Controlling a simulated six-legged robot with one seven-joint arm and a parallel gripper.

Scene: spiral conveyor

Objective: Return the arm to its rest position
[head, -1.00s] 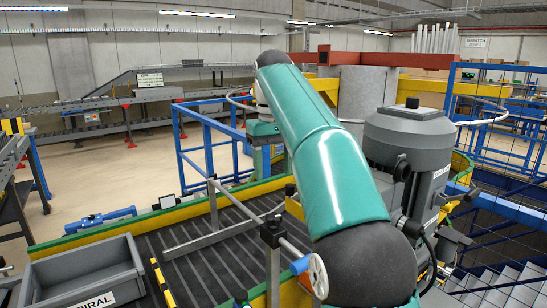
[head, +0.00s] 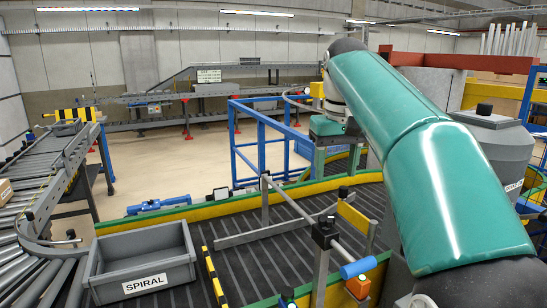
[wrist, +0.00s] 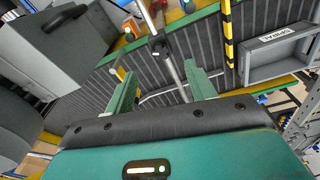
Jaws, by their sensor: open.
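My arm's green links cross the right side of the head view. My gripper (head: 337,168) hangs below the far end of the arm, small and partly dark there. The belt also shows in the head view (head: 270,260).
A grey bin marked SPIRAL (head: 140,262) stands at the lower left. A metal rail with a blue-capped clamp (head: 360,268) crosses the belt. A blue guard frame (head: 262,150) stands behind it. A roller conveyor (head: 45,165) runs along the left. Open floor (head: 140,180) lies beyond.

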